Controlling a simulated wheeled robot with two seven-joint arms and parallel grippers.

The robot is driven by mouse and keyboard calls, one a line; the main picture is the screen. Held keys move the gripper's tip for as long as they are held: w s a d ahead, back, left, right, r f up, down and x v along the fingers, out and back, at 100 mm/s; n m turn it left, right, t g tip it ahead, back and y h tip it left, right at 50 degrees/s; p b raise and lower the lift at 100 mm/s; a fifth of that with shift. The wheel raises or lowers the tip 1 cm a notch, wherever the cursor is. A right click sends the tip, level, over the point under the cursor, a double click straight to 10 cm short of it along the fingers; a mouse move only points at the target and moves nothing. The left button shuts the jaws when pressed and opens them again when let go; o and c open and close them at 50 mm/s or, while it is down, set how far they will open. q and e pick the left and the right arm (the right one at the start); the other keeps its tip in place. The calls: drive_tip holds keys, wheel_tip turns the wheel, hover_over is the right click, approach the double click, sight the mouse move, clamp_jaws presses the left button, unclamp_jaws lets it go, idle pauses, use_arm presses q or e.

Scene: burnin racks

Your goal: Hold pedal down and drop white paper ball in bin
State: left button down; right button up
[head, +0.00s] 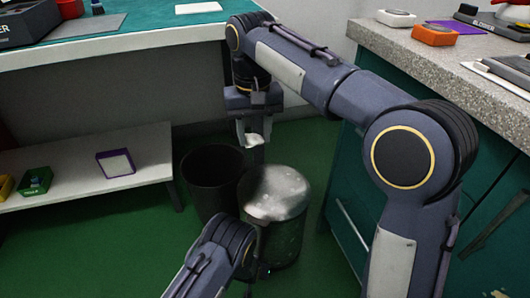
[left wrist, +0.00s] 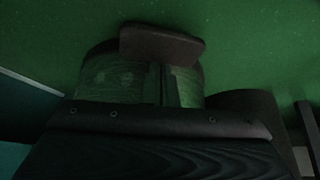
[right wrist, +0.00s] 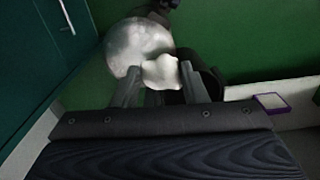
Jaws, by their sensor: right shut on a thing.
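The white paper ball (head: 253,139) is held by my right gripper (head: 252,136), above and behind the metal bin in the head view. In the right wrist view the ball (right wrist: 161,72) sits between both fingertips. The metal bin (head: 278,235) stands on the floor with its domed lid (head: 278,188) looking closed; the lid (right wrist: 132,45) also shows in the right wrist view. The dark pedal (left wrist: 162,45) shows in the left wrist view, just beyond my left gripper (left wrist: 162,72), whose fingers look together. Contact with the pedal cannot be told. In the head view those fingers are mostly hidden.
An open black basket (head: 205,180) stands left of the metal bin. A low shelf (head: 150,160) is at the left. A teal cabinet with a speckled counter (head: 450,75) is at the right. A workbench (head: 130,45) is behind. Green floor lies clear in front.

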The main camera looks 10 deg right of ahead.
drive_tip(key=shift+r, duration=0.25)
drive_tip(key=shift+w+d, duration=0.15)
drive_tip(key=shift+w+d+f, duration=0.65)
drive_tip(key=shift+w+d, duration=0.1)
drive_tip(key=shift+w, duration=0.25)
drive_tip(key=shift+w+d+f, duration=0.65)
drive_tip(key=shift+w+d, duration=0.05)
drive_tip(key=shift+w, duration=0.25)
drive_tip(key=shift+w+d+f, duration=0.65)
drive_tip(key=shift+w+d, duration=0.1)
drive_tip(key=shift+w, duration=0.25)
use_arm(q)
drive_tip(key=shift+f, duration=0.1)
drive_tip(key=shift+f, duration=1.85)
drive_tip(key=shift+a+f, duration=0.1)
use_arm(e)
drive_tip(key=o, duration=1.8)
use_arm(q)
drive_tip(key=shift+r, duration=0.2)
use_arm(e)
drive_tip(key=shift+r, duration=0.1)
use_arm(q)
drive_tip(key=shift+r+p, duration=2.1)
drive_tip(key=shift+r, duration=1.35)
use_arm(e)
drive_tip(key=shift+r, duration=2.05)
